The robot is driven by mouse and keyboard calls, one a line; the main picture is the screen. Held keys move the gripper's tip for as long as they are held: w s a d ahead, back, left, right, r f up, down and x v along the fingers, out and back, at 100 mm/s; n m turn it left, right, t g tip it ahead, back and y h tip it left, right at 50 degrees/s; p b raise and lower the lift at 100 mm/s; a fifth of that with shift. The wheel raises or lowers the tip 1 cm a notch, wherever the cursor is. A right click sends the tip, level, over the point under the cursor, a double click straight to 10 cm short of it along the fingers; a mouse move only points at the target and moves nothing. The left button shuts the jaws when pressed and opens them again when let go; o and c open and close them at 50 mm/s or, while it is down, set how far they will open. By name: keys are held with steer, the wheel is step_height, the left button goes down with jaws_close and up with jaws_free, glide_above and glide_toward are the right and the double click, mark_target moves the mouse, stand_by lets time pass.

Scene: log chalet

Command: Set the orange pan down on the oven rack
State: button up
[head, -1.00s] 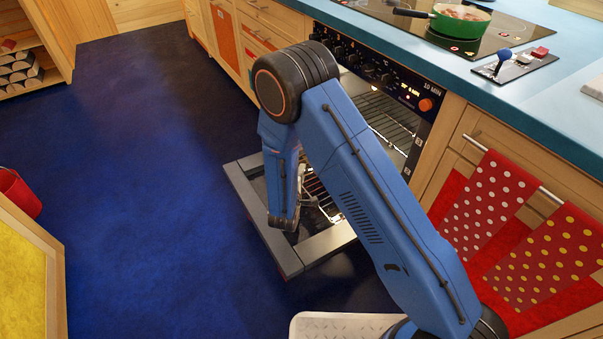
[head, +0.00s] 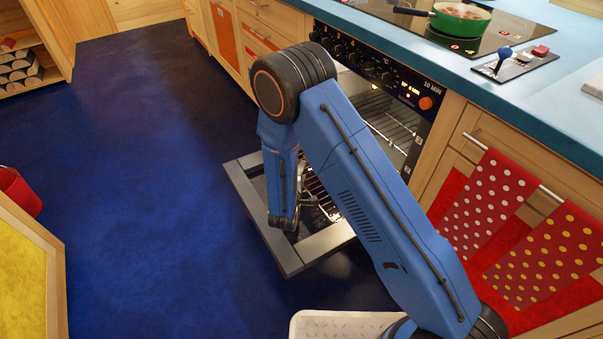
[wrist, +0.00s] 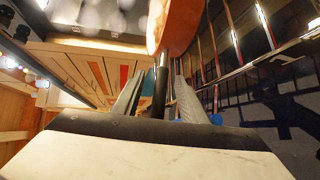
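In the wrist view the orange pan (wrist: 176,24) is at the top centre, its handle (wrist: 160,85) running down between the two grey fingers of my gripper (wrist: 158,92). The fingers close on the handle from both sides. In the head view my blue arm hides the pan and most of the gripper. The oven rack (head: 392,128) shows as metal bars inside the lit oven, partly behind my arm. Metal bars also show at the right of the wrist view, beside the pan. Whether the pan touches the rack cannot be told.
The oven door (head: 262,222) is folded down, its frame standing out over the blue floor. A green pot (head: 460,18) sits on the hob above. Red dotted towels (head: 490,195) hang right of the oven. A red bucket (head: 18,192) stands far left; the floor between is clear.

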steer(key=v, duration=1.7)
steer(key=shift+s, duration=0.2)
steer(key=shift+r, duration=0.1)
